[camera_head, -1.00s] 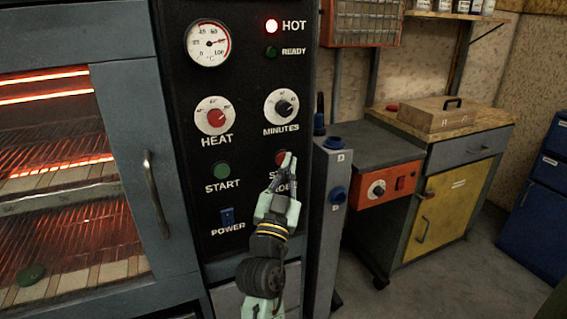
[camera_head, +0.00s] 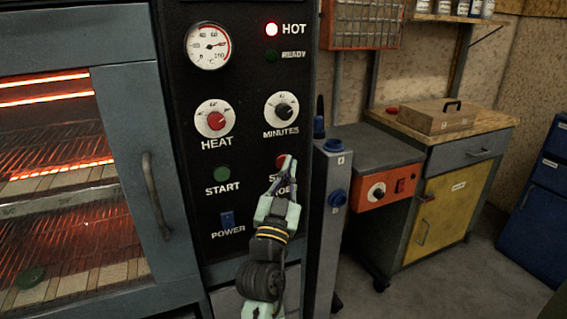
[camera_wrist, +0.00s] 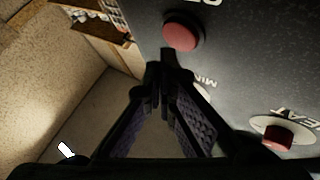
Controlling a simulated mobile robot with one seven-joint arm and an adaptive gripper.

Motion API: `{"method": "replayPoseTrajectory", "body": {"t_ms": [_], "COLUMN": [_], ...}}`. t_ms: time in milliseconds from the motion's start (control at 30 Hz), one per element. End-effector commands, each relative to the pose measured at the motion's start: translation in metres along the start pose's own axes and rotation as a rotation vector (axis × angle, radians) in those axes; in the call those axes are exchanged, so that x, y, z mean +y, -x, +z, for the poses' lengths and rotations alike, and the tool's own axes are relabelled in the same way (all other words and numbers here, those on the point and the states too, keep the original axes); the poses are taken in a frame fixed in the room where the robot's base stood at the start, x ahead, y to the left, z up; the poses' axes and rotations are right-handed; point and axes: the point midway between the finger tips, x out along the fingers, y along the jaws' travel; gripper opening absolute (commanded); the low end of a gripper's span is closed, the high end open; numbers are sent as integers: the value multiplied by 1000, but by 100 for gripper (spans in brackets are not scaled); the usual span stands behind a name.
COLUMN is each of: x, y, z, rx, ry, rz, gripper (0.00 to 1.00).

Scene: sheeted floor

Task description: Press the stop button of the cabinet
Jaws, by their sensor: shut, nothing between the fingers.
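The cabinet's black control panel (camera_head: 247,190) fills the centre of the head view. The red stop button (camera_head: 281,160) is on its right side, partly covered by my gripper, which also hides most of its label. My gripper (camera_head: 288,166) is shut and empty, its fingertips in front of the button's lower right part. In the wrist view the round red button (camera_wrist: 183,31) shows whole, just beyond the shut fingertips (camera_wrist: 163,75). There appears to be a gap; I cannot tell its depth.
A green START button (camera_head: 222,174), blue POWER switch (camera_head: 227,217), and HEAT (camera_head: 215,120) and MINUTES (camera_head: 283,109) knobs share the panel. The HOT lamp (camera_head: 271,29) is lit. A grey post (camera_head: 328,225) stands close to the right of my gripper.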

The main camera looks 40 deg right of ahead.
Motion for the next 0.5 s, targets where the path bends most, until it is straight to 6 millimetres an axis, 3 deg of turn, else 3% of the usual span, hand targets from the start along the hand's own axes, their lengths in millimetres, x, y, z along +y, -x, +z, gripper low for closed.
{"method": "replayPoseTrajectory", "body": {"t_ms": [500], "x": [-4], "y": [-4], "z": [5], "rx": [0], "ry": [-1], "rz": [-1], "gripper": [0]}}
